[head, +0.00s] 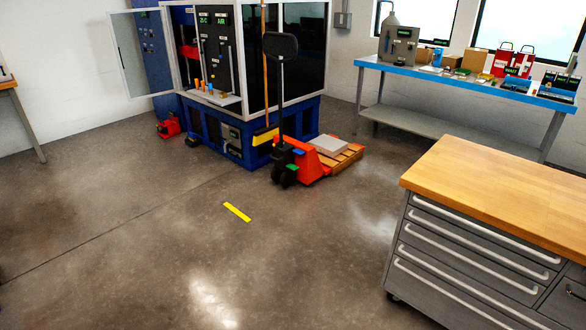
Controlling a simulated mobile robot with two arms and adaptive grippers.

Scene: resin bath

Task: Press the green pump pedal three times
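A red-orange pallet jack (312,164) with a tall black handle stands on the floor in the middle distance, in front of the blue machine. A small green part (290,168) shows low at its near end, beside the black wheels; it looks like the green pump pedal, but it is too small to make out its shape or tilt. A small blue part (298,152) sits just above it. Neither of my grippers is in the head view.
A blue machine (234,142) with an open glass door stands behind the jack. A wood-topped drawer cabinet (470,262) fills the right foreground. A blue bench (450,77) with several items stands at the back right. The floor around the yellow strip (237,211) is clear.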

